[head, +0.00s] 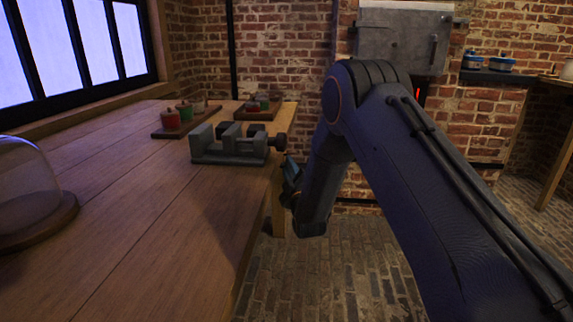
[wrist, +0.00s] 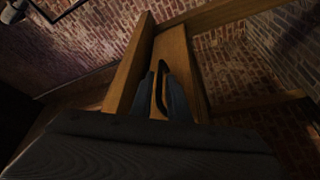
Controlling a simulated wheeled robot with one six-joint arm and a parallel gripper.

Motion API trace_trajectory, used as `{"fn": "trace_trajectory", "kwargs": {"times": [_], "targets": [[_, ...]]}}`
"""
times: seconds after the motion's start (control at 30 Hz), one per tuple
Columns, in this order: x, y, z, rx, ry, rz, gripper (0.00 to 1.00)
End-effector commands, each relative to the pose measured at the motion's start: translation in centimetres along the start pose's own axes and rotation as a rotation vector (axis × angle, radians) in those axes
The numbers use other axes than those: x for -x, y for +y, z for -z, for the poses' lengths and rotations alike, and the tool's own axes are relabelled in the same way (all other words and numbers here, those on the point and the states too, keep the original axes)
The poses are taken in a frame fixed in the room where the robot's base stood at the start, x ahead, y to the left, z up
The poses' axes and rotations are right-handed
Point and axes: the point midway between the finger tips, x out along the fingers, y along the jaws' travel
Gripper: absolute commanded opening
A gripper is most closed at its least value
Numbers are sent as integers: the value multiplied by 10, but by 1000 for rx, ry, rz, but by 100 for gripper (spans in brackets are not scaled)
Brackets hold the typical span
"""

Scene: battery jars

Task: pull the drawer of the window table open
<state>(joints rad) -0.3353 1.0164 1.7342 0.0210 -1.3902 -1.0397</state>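The window table (head: 150,200) is a long wooden table under the window at left in the head view. My arm reaches down beside its right edge, with my gripper's end partly showing near that edge; its fingertips are hidden there. In the wrist view my gripper (wrist: 165,92) points at a narrow wooden front, which looks like the drawer (wrist: 158,58). A dark curved strip, likely its handle (wrist: 163,88), lies between the two fingers. Wood shows in the gap, so the fingers look apart. Whether they touch the handle, I cannot tell.
A grey vise (head: 235,147) stands on the table's right edge, close to my arm. Boards with small red and green jars (head: 172,119) stand behind it. A glass dome (head: 28,185) is at front left. The brick floor (head: 320,275) right of the table is clear.

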Motion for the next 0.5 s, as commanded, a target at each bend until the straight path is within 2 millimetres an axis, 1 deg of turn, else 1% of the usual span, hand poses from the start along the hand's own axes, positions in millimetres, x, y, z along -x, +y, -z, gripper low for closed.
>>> {"fn": "trace_trajectory", "kwargs": {"times": [0.03,0.1,0.2,0.33,0.5], "targets": [[-8,0,0,0,1,-2,15],[-16,0,0,0,1,-2,15],[-24,0,0,0,0,-1,15],[-29,0,0,0,0,0,15],[-29,0,0,0,-1,1,15]]}}
